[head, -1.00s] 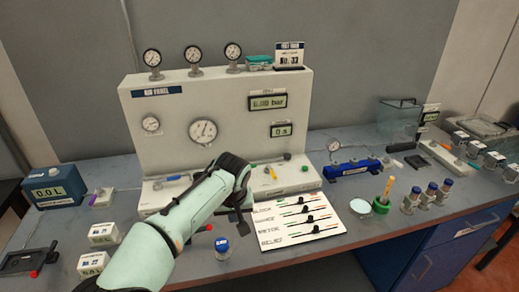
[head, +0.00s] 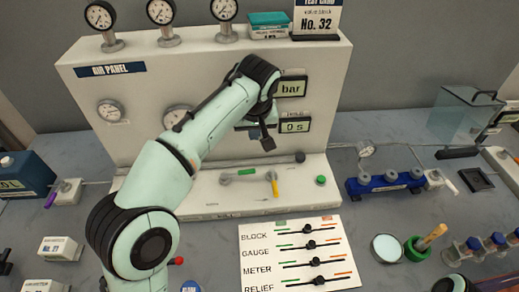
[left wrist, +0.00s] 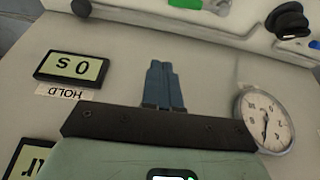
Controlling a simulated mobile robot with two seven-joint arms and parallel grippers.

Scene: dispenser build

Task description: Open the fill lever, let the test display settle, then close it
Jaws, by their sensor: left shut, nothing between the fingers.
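The white air panel (head: 75,85) stands at the back of the bench. On its lower ledge are a green-handled lever (head: 240,174), lying about level, and a yellow-handled one (head: 274,183), pointing down. I cannot read which is the fill lever. The hold display (head: 295,125) reads 0 s; it also shows upside down in the left wrist view (left wrist: 73,68). The bar display (head: 291,88) is partly hidden by my arm. My left gripper (head: 268,143) is shut and empty, above the levers. Its fingers (left wrist: 165,85) show together in the left wrist view. My right gripper is not in view.
A valve card (head: 250,260) lies in front of the panel. A blue manifold (head: 385,183) and a green cup (head: 417,249) are to its right. Gauges (head: 161,12) stand on top. The large dial (head: 178,118) is partly behind my arm.

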